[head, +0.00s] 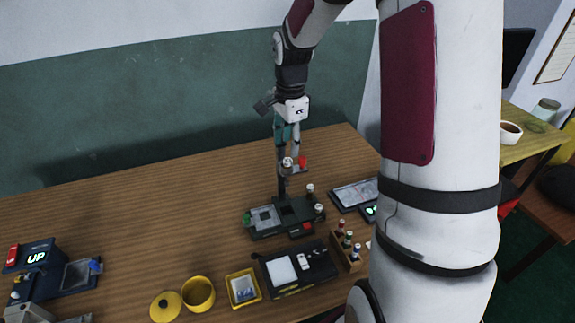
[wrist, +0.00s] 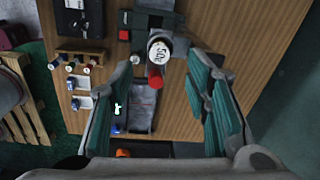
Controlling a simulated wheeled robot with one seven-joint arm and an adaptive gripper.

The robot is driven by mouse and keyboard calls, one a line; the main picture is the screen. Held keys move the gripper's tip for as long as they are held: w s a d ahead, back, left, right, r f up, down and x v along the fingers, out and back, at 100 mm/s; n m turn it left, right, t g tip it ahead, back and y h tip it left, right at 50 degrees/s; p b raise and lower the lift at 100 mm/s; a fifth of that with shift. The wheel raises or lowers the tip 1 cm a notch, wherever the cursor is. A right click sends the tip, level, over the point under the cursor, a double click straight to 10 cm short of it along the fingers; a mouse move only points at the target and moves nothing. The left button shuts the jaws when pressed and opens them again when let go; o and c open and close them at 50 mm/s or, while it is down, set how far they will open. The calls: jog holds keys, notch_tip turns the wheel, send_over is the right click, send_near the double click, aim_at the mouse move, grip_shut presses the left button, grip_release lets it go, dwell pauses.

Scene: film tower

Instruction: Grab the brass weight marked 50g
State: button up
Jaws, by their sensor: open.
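A small round piece with a white top marked "50g" (wrist: 160,46) is near the top middle of the wrist view. Its sides are mostly hidden from above, so I cannot tell if they are brass. A white-topped piece (head: 287,162) that appears to be the same one is high on the dark stand (head: 282,186) in the head view. A red knob (wrist: 155,77) is close beside it. My gripper (head: 288,148) points down just above it, open and empty. In the wrist view its teal-padded fingers are spread to either side, apart from the piece.
A wooden rack (head: 351,262) of small bottles, a black device (head: 300,284), a yellow tray (head: 243,302) and a yellow pot (head: 199,293) are in front. The table's back left is clear.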

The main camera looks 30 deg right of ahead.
aim_at(287, 160)
jog(key=shift+w+f+p, duration=0.15)
jog(key=shift+f+p, duration=0.4)
jog(key=shift+f, duration=2.3)
jog(key=shift+c, duration=0.3)
grip_shut()
